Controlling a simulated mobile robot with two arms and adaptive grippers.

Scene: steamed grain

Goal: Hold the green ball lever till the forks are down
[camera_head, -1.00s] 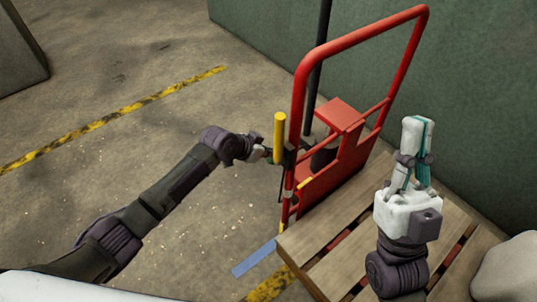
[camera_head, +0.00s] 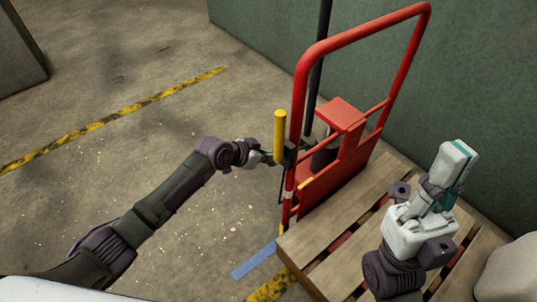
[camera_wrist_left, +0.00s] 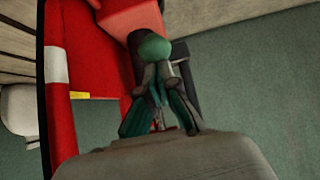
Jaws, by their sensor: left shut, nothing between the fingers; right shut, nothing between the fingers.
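The green ball lever (camera_wrist_left: 155,46) shows in the left wrist view, directly beyond my left fingertips, beside the red frame. My left gripper (camera_wrist_left: 157,75) is shut with nothing between its fingers; its tips appear to touch or nearly touch the ball. In the head view my left gripper (camera_head: 276,158) is at the near upright of the red stacker (camera_head: 298,110), just below a yellow handle (camera_head: 280,135). The ball is not clear there. My right gripper (camera_head: 458,158) is shut and empty above the pallet. Red strips, possibly the forks, show between the pallet's slats.
A wooden pallet (camera_head: 345,240) lies right of centre. A green wall (camera_head: 480,80) stands behind the stacker. Yellow-black floor tape (camera_head: 120,115) and a blue strip (camera_head: 253,260) mark the floor. Open floor lies at the left.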

